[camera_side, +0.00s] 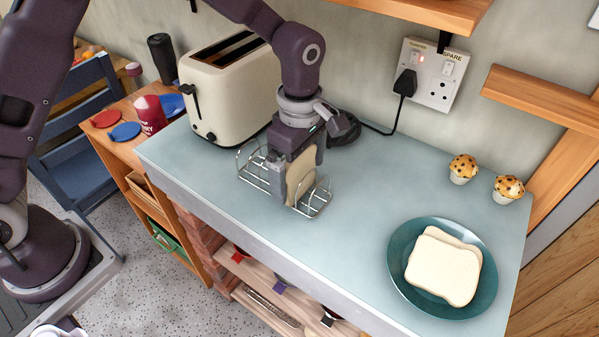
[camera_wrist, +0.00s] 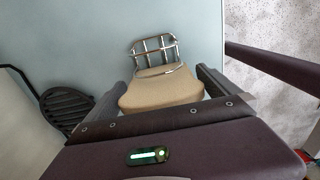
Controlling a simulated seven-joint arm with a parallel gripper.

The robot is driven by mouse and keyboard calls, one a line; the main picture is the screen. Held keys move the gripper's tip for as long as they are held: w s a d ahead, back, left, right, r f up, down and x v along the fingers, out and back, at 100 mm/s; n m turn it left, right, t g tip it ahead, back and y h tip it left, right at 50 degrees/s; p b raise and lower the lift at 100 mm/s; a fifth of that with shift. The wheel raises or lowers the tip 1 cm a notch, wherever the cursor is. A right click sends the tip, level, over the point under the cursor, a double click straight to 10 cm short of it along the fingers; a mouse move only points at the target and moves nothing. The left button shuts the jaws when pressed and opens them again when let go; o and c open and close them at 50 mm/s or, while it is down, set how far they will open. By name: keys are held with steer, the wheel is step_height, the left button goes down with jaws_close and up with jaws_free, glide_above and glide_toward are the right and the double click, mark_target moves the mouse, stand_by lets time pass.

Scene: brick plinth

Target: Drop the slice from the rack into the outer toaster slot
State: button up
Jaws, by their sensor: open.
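A slice of bread (camera_side: 301,172) stands upright in the wire rack (camera_side: 312,205) on the counter; it also shows in the wrist view (camera_wrist: 162,90), with the rack (camera_wrist: 155,50) behind it. My gripper (camera_side: 296,178) is lowered over the rack with its fingers on either side of the slice. In the wrist view the fingers (camera_wrist: 165,95) are apart, with gaps beside the bread. The cream toaster (camera_side: 228,95) stands behind and to the left, its two long dark slots (camera_side: 228,50) facing up, partly hidden by my arm.
A teal plate (camera_side: 398,285) with bread slices (camera_side: 444,267) lies at the right front. Two muffins (camera_side: 463,168) sit near the wall. A black round object (camera_side: 345,130) and cable lie behind the rack, below a wall socket (camera_side: 432,75). The counter's middle is clear.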

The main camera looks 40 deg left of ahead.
step_height(320, 180, down, 3)
steer(key=shift+r, duration=0.15)
steer(key=c, duration=1.1)
steer(key=shift+o, duration=0.2)
step_height(320, 180, up, 9)
steer(key=a+r+m, duration=0.2)
steer(key=a+m, duration=0.2)
steer(key=a, duration=0.6)
steer(key=a+r+m, duration=0.2)
steer(key=a+m, duration=0.1)
steer(key=a, duration=0.6)
step_height(320, 180, up, 4)
steer(key=d+n, duration=0.2)
steer(key=d, duration=0.4)
steer(key=d+n, duration=0.2)
steer(key=d, duration=0.4)
steer(key=d+n, duration=0.2)
steer(key=d, duration=0.4)
steer(key=shift+d+r+n, duration=0.1)
steer(key=shift+d+n, duration=0.2)
steer(key=shift+n, duration=0.1)
steer(key=f, duration=0.7)
steer(key=shift+d, duration=0.2)
